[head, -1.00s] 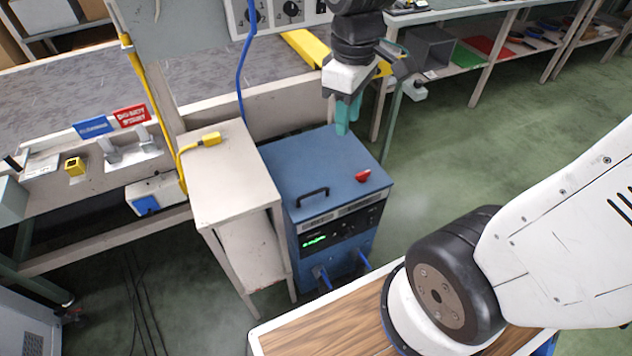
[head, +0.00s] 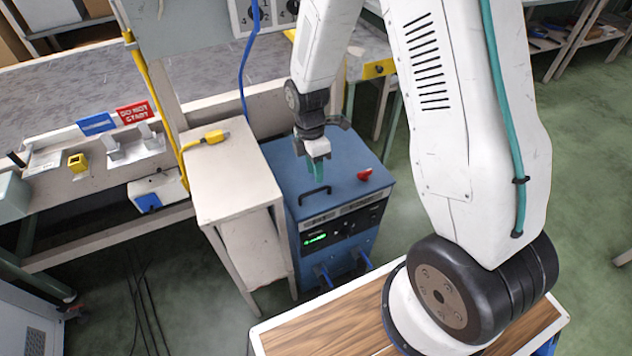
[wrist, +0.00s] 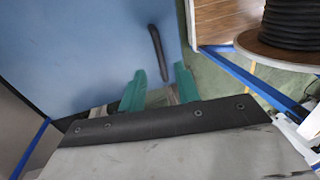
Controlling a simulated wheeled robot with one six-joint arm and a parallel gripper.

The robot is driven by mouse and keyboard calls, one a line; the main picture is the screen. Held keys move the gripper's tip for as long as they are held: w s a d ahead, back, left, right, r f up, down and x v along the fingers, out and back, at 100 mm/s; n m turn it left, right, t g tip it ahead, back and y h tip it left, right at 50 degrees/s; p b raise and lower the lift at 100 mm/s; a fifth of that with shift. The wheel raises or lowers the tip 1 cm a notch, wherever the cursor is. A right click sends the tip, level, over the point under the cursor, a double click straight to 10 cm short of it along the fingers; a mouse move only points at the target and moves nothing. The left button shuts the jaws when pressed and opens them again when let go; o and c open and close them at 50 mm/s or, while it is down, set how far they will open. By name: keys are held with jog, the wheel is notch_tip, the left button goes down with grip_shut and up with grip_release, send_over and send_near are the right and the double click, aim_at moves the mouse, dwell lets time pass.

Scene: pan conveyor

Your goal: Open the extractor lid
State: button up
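The extractor (head: 340,240) is a blue box on the floor with a lit green display on its front. Its blue lid (head: 345,150) is down flat. A black bar handle (head: 314,197) stands near the lid's front left edge. The handle also shows in the wrist view (wrist: 158,54), just ahead of the teal fingertips. My gripper (head: 317,178) points down above the lid, close behind the handle. In the wrist view my gripper (wrist: 160,72) has its two fingers apart with nothing between them. Whether a finger touches the handle or lid I cannot tell.
A red knob (head: 364,174) sits on the lid's right side. A pale cabinet (head: 225,175) with a yellow plug (head: 212,137) on top stands close on the left. A blue cable (head: 243,70) hangs behind. Green floor to the right is free.

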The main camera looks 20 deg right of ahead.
send_over(316, 196)
notch_tip(316, 196, down, 5)
jog(key=shift+r, duration=0.1)
jog(key=shift+c, duration=0.3)
grip_shut()
jog(key=shift+r, duration=0.1)
